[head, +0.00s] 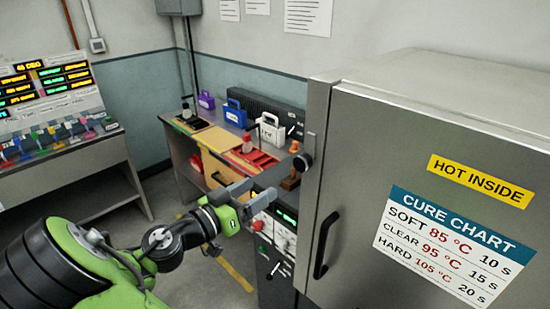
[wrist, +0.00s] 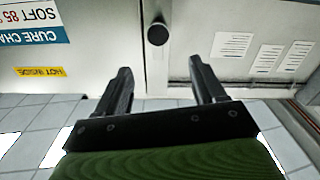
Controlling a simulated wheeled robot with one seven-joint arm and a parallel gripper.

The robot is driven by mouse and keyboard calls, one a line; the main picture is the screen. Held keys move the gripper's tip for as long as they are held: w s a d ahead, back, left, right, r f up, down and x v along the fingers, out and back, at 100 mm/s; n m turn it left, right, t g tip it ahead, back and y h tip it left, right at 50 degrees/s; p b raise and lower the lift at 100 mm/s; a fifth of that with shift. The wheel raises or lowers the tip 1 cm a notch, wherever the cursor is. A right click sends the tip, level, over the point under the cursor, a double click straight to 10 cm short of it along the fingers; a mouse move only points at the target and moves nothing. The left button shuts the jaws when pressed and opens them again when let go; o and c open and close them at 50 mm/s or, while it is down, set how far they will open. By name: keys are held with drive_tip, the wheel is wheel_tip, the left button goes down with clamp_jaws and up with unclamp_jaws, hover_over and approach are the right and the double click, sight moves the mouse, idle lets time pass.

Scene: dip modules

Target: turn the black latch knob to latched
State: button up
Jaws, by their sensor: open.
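The black latch knob (head: 303,162) sits at the left front edge of the steel oven cabinet (head: 345,120), at the upper part of a narrow metal strip. In the wrist view the knob (wrist: 157,34) is a round dark disc at top centre, ahead of and roughly between my fingertips. My gripper (head: 262,189) is open and empty, to the left of the knob and lower in the head view, apart from it. Both dark fingers of my gripper (wrist: 160,72) show spread in the wrist view. I cannot tell which way the knob is turned.
The oven door bears a black vertical handle (head: 326,245), a cure chart (head: 445,245) and a yellow hot sign (head: 480,181). Behind my gripper is a workbench (head: 185,150) with coloured cases and trays. A control panel (head: 283,235) stands below the knob, near my arm.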

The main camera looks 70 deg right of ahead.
sight(299, 165)
drive_tip(key=p+x, duration=0.2)
drive_tip(key=x, duration=1.3)
drive_tip(key=shift+s+d, duration=0.25)
drive_tip(key=shift+s, duration=0.1)
drive_tip(key=shift+a, duration=0.1)
drive_tip(key=shift+c, duration=0.4)
clamp_jaws()
